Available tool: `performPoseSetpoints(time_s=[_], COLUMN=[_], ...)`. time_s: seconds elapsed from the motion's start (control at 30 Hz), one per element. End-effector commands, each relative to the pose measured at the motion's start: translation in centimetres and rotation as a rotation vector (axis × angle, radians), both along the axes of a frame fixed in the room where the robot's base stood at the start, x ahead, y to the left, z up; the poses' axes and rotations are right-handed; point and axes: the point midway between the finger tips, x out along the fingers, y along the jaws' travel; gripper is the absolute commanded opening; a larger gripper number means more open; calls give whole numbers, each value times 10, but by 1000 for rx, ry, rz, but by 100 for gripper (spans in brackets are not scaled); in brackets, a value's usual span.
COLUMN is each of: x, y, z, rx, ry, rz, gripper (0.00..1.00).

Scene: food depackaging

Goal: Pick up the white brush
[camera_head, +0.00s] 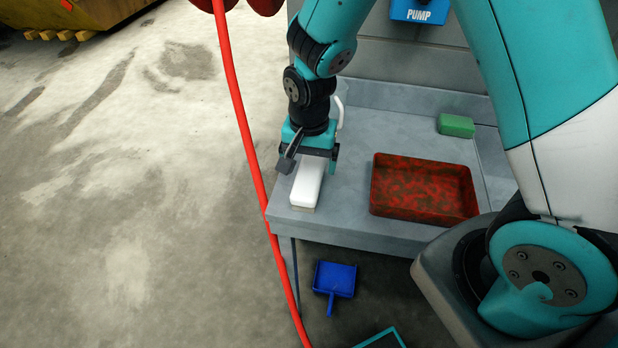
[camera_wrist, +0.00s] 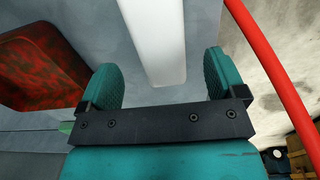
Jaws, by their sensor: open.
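The white brush (camera_head: 307,185) lies on the grey counter near its left front edge, its long side running away from me. My gripper (camera_head: 310,164) is over the far part of the brush, pointing down, with its fingers to either side of it in the head view. In the wrist view, the two teal fingers (camera_wrist: 162,80) are spread apart and empty. The brush (camera_wrist: 155,35) shows there as a white block, its near end reaching between the finger tips. I cannot tell the exact height of the fingers over it.
A red-brown mottled tray (camera_head: 424,214) sits on the counter (camera_head: 345,222) right of the brush. A green sponge (camera_head: 456,125) lies at the back right. A red hose (camera_head: 247,135) hangs past the counter's left edge. A blue dustpan (camera_head: 334,279) is on the floor.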

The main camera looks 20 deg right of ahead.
Motion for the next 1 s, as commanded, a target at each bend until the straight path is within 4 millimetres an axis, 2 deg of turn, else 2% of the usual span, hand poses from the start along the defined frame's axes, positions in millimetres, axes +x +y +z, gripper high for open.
performPoseSetpoints(time_s=[0.33,0.63,0.87,0.9,1.0], x=[-2,-1,-1,-1,-1], y=[1,1,1,1,1], z=[-43,-48,-48,-48,-47], rx=[-1,0,0,0,0], ry=[5,1,1,1,1], rz=[0,0,0,0,0], gripper=[89,89,36,34,34])
